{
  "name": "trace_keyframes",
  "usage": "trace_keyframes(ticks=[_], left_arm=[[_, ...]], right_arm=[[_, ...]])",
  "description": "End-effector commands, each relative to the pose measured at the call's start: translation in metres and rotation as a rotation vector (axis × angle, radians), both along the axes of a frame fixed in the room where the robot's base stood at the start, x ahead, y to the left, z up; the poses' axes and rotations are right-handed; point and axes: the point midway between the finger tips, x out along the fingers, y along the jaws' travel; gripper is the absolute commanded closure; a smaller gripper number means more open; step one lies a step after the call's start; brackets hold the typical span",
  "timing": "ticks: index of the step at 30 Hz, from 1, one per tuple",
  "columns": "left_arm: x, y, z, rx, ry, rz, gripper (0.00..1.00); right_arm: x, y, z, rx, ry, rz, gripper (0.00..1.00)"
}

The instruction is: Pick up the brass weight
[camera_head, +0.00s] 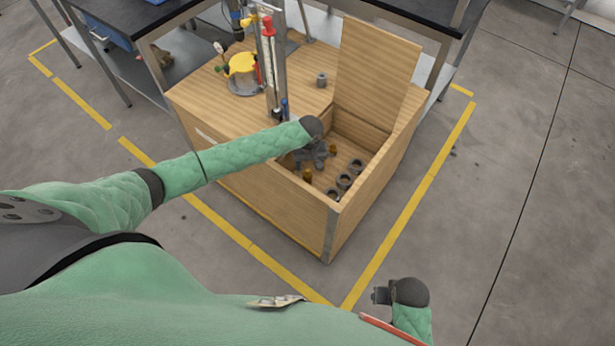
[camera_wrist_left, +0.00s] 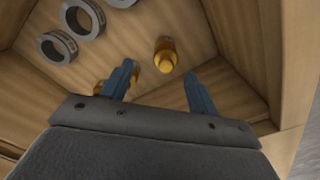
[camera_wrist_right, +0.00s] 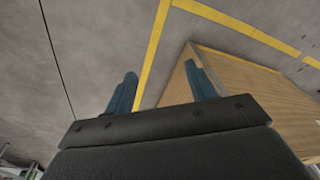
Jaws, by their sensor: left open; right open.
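My left gripper (camera_head: 313,154) is lowered into the open compartment of the wooden box (camera_head: 279,200). It is open and empty. In the left wrist view, one brass weight (camera_wrist_left: 165,60) stands between and beyond the open fingers (camera_wrist_left: 158,70), apart from them. More brass (camera_wrist_left: 134,69) shows around the finger at left, partly hidden by it. In the head view, one brass weight (camera_head: 307,175) is at the compartment's near side and another (camera_head: 333,149) is just right of the gripper. My right gripper (camera_head: 381,295) is open and empty, outside the box.
Several dark metal rings (camera_head: 344,181) lie at the compartment's right; they show in the left wrist view (camera_wrist_left: 58,47). An upright lid (camera_head: 373,75) stands behind. A tall apparatus (camera_head: 272,70), yellow part (camera_head: 242,65) and small grey weight (camera_head: 321,79) are on the box top. Wooden walls surround the compartment.

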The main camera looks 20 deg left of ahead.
Motion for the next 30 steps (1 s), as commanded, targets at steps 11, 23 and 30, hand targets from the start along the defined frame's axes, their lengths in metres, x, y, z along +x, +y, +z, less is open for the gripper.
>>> trace_keyframes(ticks=[11,23,30], left_arm=[[0.002,0.009,-0.028,0.008,0.011,0.042,0.4],[-0.004,0.007,-0.062,0.007,0.01,0.04,0.4],[-0.003,0.008,-0.081,0.007,0.009,0.04,0.4]], right_arm=[[-0.001,-0.002,-0.021,-0.004,0.001,0.0,0.45],[-0.01,-0.007,-0.073,-0.014,0.008,-0.001,0.45],[-0.012,-0.009,-0.088,-0.015,0.005,-0.001,0.45]])
